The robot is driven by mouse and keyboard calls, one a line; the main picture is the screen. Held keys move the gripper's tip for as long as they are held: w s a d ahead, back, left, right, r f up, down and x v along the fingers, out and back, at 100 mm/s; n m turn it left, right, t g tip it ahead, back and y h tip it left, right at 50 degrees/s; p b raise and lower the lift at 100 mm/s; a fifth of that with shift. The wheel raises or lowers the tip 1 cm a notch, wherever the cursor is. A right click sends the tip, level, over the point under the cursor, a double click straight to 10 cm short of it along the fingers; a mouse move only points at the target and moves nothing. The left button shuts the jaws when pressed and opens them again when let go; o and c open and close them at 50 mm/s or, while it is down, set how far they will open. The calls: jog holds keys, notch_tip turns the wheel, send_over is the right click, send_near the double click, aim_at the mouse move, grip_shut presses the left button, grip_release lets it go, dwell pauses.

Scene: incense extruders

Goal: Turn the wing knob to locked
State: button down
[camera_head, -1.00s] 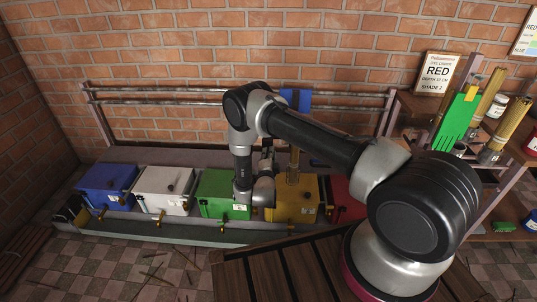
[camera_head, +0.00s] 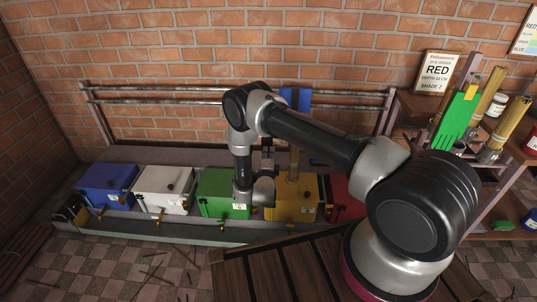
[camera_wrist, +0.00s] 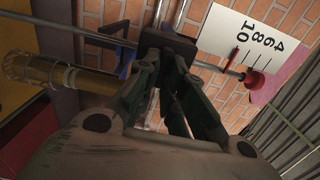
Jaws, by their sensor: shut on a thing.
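My gripper (camera_wrist: 168,58) points away from the wrist camera, and its two dark green fingers close together at the tips. They are shut on a dark block-like piece (camera_wrist: 166,41), which seems to be the wing knob. The fingers hide part of it, so its exact turn cannot be read. Metal rods run past the piece. In the head view, my gripper (camera_head: 267,150) is small and dark, between the green box and the yellow box, partly hidden by my arm.
A white scale card (camera_wrist: 240,38) with a red pointer and a red round end (camera_wrist: 256,83) is at the right. Green (camera_head: 215,190) and yellow (camera_head: 297,205) boxes stand below the rails.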

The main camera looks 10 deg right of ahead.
jog(key=c, duration=1.5)
grip_release()
jog(key=shift+w, duration=0.1)
jog(key=v, duration=1.2)
